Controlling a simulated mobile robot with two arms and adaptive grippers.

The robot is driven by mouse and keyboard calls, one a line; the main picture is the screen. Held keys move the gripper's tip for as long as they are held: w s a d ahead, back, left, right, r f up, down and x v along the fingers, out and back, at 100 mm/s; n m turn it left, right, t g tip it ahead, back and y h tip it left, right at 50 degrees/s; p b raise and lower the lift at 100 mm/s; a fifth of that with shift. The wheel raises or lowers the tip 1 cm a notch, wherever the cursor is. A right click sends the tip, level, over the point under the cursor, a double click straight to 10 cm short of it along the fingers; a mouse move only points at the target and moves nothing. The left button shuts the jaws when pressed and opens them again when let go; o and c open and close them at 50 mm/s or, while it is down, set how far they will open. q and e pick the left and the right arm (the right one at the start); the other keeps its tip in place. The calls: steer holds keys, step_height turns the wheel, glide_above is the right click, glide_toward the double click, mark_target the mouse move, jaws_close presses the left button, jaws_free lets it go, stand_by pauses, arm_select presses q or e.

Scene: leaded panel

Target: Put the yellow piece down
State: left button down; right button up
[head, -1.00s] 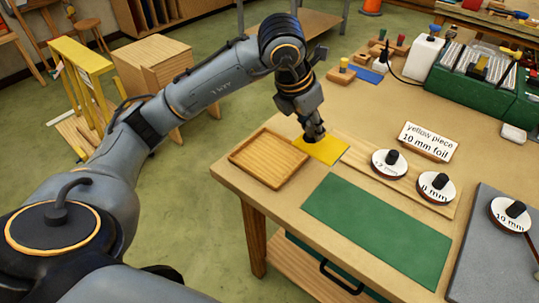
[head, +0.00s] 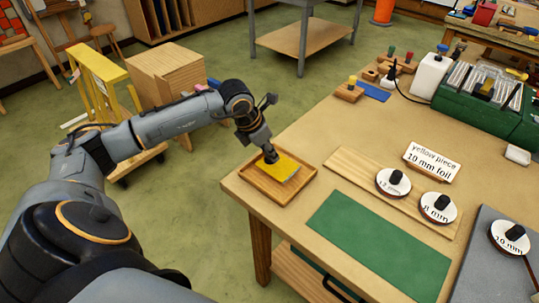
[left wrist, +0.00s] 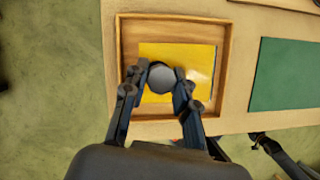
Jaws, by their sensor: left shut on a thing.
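The yellow piece (head: 287,166) is a flat square sheet at the wooden tray (head: 258,188), inside its outline and toward its far side. My left gripper (head: 271,157) is above it, pointing down. In the left wrist view, the gripper (left wrist: 160,80) has its fingers closed on a grey round knob (left wrist: 161,77) over the yellow piece (left wrist: 200,60). The tray rim (left wrist: 123,70) frames the piece, which is nearer the rim on the right. I cannot tell whether the piece touches the tray floor.
The tray stands at the table's left corner. A green mat (head: 378,245) lies to its right. Beyond are a wooden board (head: 350,170), several white discs with black knobs (head: 393,182), and a "yellow piece 10 mm foil" sign (head: 431,162).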

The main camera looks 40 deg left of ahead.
arm_select(q)
step_height(320, 180, down, 2)
steer(key=shift+d+f+p, duration=0.1)
steer(key=shift+p, duration=0.35)
steer(key=shift+f, duration=0.15)
arm_select(e)
steer(key=shift+r, duration=0.75)
arm_select(q)
steer(key=shift+f, duration=0.1)
arm_select(e)
steer(key=shift+f, duration=0.1)
arm_select(q)
steer(key=c, duration=1)
jaws_free()
steer(key=shift+c, duration=0.2)
